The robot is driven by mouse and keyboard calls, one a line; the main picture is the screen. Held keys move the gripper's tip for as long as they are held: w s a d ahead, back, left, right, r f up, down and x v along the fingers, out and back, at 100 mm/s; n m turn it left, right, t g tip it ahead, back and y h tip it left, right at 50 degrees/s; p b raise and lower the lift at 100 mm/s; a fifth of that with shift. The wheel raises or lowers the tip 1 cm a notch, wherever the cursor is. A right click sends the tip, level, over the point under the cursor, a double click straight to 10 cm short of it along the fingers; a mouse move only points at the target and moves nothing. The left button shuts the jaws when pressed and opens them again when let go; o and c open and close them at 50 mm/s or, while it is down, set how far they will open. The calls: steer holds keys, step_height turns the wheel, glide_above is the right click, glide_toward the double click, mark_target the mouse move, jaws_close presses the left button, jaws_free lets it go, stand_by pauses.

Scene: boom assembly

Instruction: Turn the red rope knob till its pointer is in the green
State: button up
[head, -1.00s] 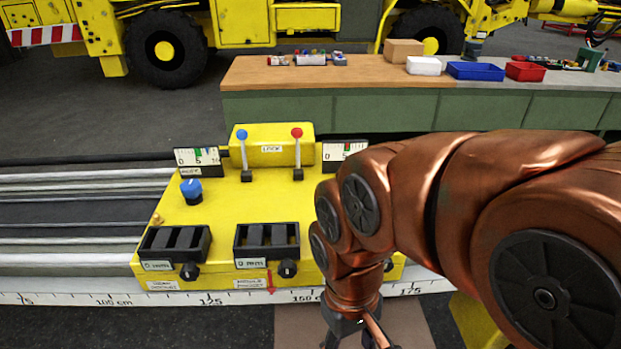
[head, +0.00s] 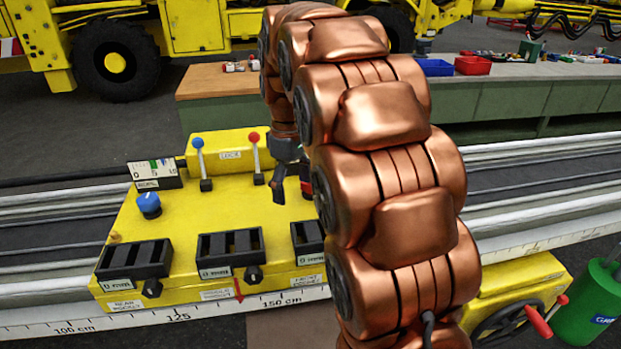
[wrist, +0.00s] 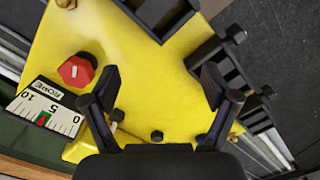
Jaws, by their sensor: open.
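The red rope knob (wrist: 76,71) shows in the wrist view on the yellow console (wrist: 150,65), left of the left finger and apart from it. A pale mark is on its top. Next to it is the gauge labelled ROPE (wrist: 43,112), with a 0, 5, 10 scale and a green band near 5. I cannot make out its pointer reading. My gripper (wrist: 158,80) is open and empty above the console.
The blue knob (head: 149,205) and its gauge (head: 153,172) are at the console's left. A blue-topped lever (head: 202,165) and a red-topped lever (head: 256,150) stand at the back, the red one near my gripper. Black slotted blocks (head: 230,250) line the front edge.

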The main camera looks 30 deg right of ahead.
mark_target(311, 186)
steer(key=w+d+n, duration=0.1)
steer(key=w+d, duration=0.2)
steer(key=w+d+n, duration=0.1)
steer(key=w+d, duration=0.3)
steer(key=w+d+n, duration=0.1)
steer(key=w+d, duration=0.2)
steer(key=d, duration=0.1)
steer(key=shift+w+d+f+t, duration=0.15)
steer(key=shift+d+f+t, duration=0.05)
steer(key=shift+f+t, duration=0.15)
steer(key=shift+d, duration=0.1)
steer(key=shift+f+p, duration=0.75)
steer(key=shift+f, duration=3.15)
steer(key=c, duration=1.2)
steer(key=shift+o, duration=0.2)
